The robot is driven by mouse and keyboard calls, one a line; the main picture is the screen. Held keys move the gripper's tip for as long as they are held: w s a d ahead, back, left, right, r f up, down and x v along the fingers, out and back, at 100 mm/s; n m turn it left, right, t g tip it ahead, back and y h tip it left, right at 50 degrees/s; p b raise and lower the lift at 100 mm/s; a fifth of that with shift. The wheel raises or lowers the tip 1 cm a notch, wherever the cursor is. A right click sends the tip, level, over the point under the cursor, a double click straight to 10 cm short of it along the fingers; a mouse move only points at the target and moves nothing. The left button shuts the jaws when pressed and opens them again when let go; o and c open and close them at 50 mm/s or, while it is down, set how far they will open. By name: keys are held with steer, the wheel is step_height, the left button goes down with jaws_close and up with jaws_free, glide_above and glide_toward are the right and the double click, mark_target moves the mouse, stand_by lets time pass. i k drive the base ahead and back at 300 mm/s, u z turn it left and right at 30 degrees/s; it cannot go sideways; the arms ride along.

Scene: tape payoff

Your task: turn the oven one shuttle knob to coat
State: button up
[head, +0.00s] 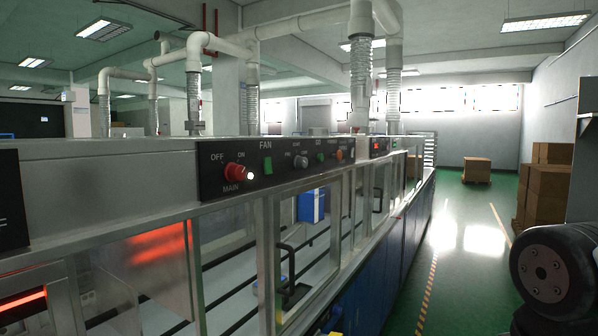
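A black control panel (277,165) runs along the top of the long metal oven line at the left and middle. A red knob (236,172) marked MAIN, with OFF and ON above it, is at its left end. A green FAN button (268,165) is to its right. Farther right is a small grey knob (301,162) with tiny labels; I cannot read them or its pointer clearly. I cannot tell whether it is the shuttle knob. My gripper is not in view.
Glass doors and a metal frame (264,262) are below the panel; a red glow shows at lower left. Blue cabinets (378,285) line the aisle. The green floor (455,285) is open to the right. Cardboard boxes (548,185) stand at the right, and another stack (477,169) farther back.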

mark_target(299, 163)
steer(key=z, duration=0.55)
steer(key=k, duration=1.15)
steer(key=u, duration=0.35)
steer(key=i, duration=0.5)
steer(key=u, duration=0.6)
steer(key=i, duration=1)
steer(key=z, duration=0.4)
